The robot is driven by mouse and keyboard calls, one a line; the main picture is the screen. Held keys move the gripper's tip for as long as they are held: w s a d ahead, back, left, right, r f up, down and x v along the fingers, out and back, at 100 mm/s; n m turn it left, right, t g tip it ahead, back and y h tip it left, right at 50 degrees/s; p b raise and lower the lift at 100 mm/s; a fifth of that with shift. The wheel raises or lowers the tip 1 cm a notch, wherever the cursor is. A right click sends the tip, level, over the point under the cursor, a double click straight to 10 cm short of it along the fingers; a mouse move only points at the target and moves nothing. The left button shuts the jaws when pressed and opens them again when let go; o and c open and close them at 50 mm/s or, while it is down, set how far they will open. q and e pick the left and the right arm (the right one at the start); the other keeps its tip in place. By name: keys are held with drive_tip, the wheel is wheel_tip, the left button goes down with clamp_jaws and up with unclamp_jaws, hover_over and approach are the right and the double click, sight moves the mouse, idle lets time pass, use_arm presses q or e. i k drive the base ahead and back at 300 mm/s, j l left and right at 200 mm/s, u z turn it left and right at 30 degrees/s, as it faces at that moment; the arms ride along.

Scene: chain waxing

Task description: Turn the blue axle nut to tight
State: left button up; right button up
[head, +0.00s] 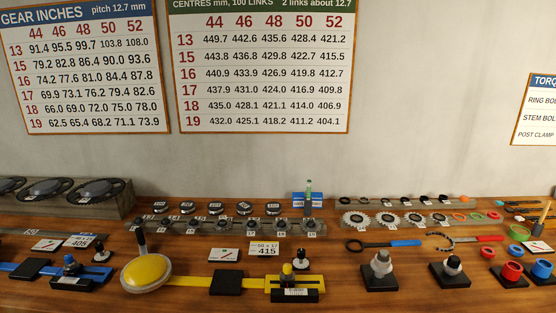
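A blue fixture (82,285) lies at the lower left, with a blue bar running out of the left edge. A small blue knob (68,260) stands on it with a dark part; this looks like the blue axle nut, but its setting is too small to tell. A white card with a small red and green mark (47,245) lies behind it, beside a 405 card (81,240). Neither gripper is in view, and nothing visible touches the blue fixture.
A yellow fixture (310,283) with a yellow disc (147,272) and upright handle stands to the right. A black-and-silver post (102,252) is near the blue fixture. A sprocket rack (230,228), dark stands (380,281), and red and blue cups (511,272) occupy the bench.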

sight(68, 258)
drive_tip(key=u, duration=1.5)
